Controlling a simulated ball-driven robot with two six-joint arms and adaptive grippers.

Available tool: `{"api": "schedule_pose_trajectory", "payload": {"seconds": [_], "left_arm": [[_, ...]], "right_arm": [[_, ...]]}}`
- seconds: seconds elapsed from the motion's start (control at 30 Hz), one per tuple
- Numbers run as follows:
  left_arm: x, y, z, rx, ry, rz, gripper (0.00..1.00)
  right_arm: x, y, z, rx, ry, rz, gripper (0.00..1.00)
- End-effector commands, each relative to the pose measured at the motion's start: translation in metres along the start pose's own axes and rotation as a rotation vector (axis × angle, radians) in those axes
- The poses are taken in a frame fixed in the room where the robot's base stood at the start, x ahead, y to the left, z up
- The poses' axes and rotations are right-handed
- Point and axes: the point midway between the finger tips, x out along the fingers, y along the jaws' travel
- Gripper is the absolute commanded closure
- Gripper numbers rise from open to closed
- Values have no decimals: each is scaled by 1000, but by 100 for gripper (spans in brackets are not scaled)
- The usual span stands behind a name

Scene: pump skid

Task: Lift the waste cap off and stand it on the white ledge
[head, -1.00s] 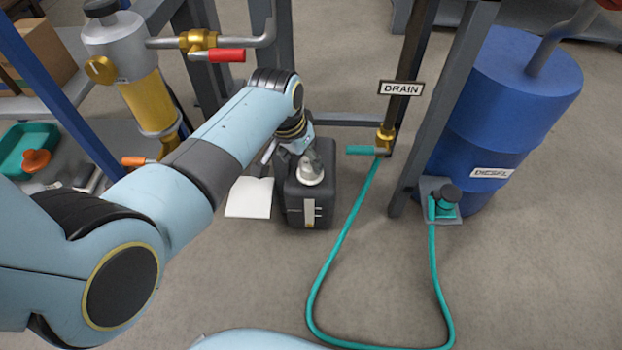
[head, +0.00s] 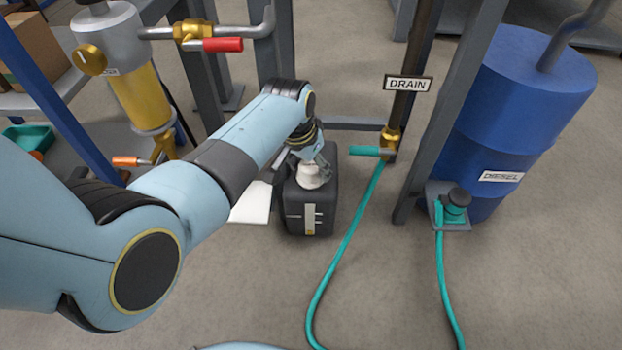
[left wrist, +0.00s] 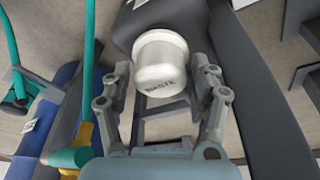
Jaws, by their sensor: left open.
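The waste cap is white and round (head: 312,175) and sits on top of the dark grey waste container (head: 308,212). In the left wrist view the cap (left wrist: 161,62) shows large, with lettering on its side that I cannot read clearly. My left gripper (head: 312,160) is open at the cap. In the left wrist view its two fingers (left wrist: 164,84) stand on either side of the cap's near end, with gaps visible. The white ledge (head: 252,203) is left of the container, flat and bare where it shows, partly hidden by my arm. My right gripper is not in view.
A teal hose (head: 345,245) runs along the floor right of the container from the brass drain valve (head: 390,140). A blue diesel drum (head: 515,125) and grey frame posts stand to the right. A yellow filter (head: 145,98) is at the left.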

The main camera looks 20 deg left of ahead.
Motion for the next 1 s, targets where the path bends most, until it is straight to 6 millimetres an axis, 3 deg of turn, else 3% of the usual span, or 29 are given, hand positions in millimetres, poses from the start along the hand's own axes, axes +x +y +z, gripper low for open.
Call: {"api": "schedule_pose_trajectory", "payload": {"seconds": [0.27,0.67,1.0], "left_arm": [[0,0,-1,0,2,0,39],[1,0,-1,0,1,0,90],[-1,0,-1,0,2,-1,91]], "right_arm": [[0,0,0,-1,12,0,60],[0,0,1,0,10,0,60],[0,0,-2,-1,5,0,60]]}}
